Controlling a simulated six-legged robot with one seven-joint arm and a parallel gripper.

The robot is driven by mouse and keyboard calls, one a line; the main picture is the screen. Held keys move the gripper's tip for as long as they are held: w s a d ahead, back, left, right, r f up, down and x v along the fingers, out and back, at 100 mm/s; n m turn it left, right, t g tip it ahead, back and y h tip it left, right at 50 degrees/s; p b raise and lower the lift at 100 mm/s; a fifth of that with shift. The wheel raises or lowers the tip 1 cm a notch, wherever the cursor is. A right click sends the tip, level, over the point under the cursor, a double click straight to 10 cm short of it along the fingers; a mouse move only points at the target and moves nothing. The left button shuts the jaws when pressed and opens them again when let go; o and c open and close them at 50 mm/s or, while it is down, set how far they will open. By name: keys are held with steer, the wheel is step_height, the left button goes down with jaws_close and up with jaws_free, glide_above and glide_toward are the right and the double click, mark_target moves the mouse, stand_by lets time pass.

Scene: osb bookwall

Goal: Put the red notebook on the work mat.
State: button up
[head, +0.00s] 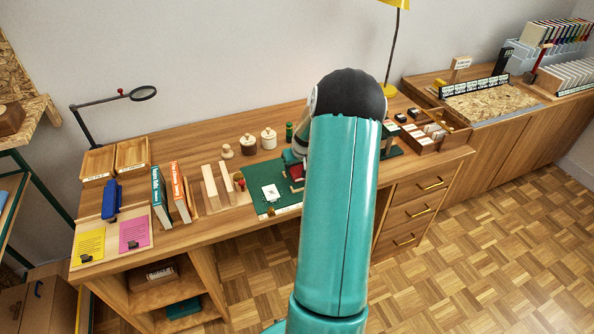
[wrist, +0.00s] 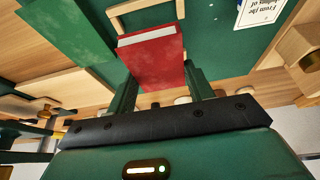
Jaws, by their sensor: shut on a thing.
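The red notebook (wrist: 152,54) is between the two green fingers of my gripper (wrist: 157,72) in the wrist view, and the gripper is shut on it. In the head view, a red part of the notebook (head: 295,171) shows beside my arm, over the right part of the green work mat (head: 258,179). My arm hides the rest of it and most of the gripper. The mat also shows behind the notebook in the wrist view (wrist: 208,52). I cannot tell whether the notebook touches the mat.
A white card (head: 271,192) lies on the mat. Wooden blocks (head: 210,186) and upright books (head: 178,190) stand left of it. Two lidded jars (head: 268,138) stand behind. A divided wooden box (head: 432,132) is to the right of my arm.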

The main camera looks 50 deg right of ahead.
mark_target(298, 170)
steer(key=shift+f, duration=1)
steer(key=shift+f, duration=0.4)
steer(key=shift+f, duration=0.2)
steer(key=o, duration=1)
steer(key=shift+o, duration=0.2)
